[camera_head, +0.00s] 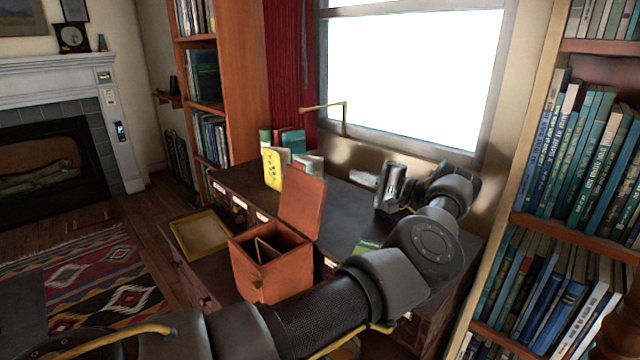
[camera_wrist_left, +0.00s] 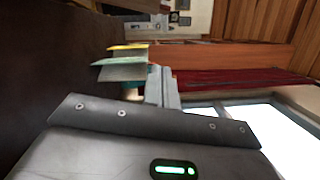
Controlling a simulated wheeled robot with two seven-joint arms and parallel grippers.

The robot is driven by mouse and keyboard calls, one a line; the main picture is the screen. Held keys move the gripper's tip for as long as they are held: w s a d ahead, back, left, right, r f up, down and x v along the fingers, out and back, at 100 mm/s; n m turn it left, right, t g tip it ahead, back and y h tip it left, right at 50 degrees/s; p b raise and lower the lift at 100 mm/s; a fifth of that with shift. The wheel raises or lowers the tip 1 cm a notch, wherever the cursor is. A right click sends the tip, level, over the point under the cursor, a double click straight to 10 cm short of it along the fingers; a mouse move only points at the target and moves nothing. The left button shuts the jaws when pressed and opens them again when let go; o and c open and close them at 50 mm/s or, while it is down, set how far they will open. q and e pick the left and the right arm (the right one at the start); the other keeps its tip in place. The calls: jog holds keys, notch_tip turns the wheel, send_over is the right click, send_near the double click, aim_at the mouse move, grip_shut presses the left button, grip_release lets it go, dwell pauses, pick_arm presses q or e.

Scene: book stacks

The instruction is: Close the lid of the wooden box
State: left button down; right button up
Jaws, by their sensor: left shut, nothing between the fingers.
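The wooden box (camera_head: 272,272) is reddish-brown and stands at the front left of the dark desk. Its lid (camera_head: 301,203) stands up, open, at the back right edge of the box. Inside the box I see a thin light-edged item. My left arm crosses the front from the lower left, and my left gripper (camera_head: 388,188) is over the desk near the window, right of the lid and apart from it. Its fingers are shut and empty. In the left wrist view the box is not visible. My right gripper is not in view.
Several books (camera_head: 287,155) stand at the desk's back left, with a yellow one in front; they show in the left wrist view too (camera_wrist_left: 125,68). A yellow-edged tray (camera_head: 203,236) lies left of the box. A green book (camera_head: 366,246) lies between box and arm. A full bookcase (camera_head: 572,235) stands right.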

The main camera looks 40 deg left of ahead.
pick_arm(q)
jog(key=shift+s+a+f, duration=0.1)
jog(key=shift+a, duration=0.1)
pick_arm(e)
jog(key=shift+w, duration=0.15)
